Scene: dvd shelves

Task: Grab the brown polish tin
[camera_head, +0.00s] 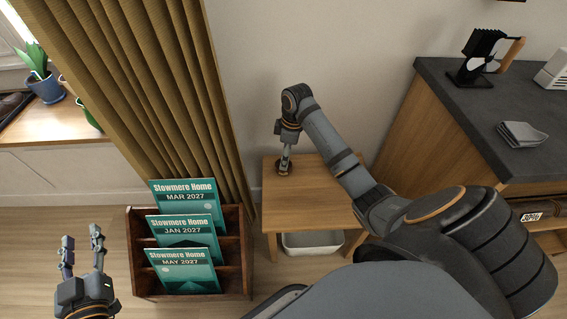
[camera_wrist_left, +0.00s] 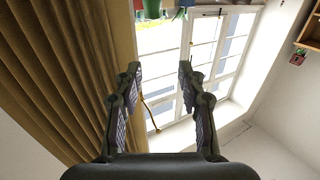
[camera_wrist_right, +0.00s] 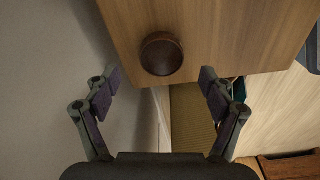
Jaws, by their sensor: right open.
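The brown polish tin (camera_wrist_right: 161,54) is small, round and dark, and sits near the edge of a small wooden table. In the head view the tin (camera_head: 283,171) shows just below the tip of my right gripper (camera_head: 286,158). In the right wrist view my right gripper (camera_wrist_right: 160,78) is open and empty, with the tin centred a little ahead of its two fingertips. My left gripper (camera_head: 82,243) is open and empty at the lower left of the head view. In the left wrist view this gripper (camera_wrist_left: 158,75) faces the window and curtain.
The small wooden table (camera_head: 308,193) is otherwise bare, with a white bin (camera_head: 312,243) below it. A rack (camera_head: 238,270) of teal magazines stands to its left beside a brown curtain (camera_head: 150,90). A dark-topped counter (camera_head: 455,120) stands at the right. The wall is close behind the table.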

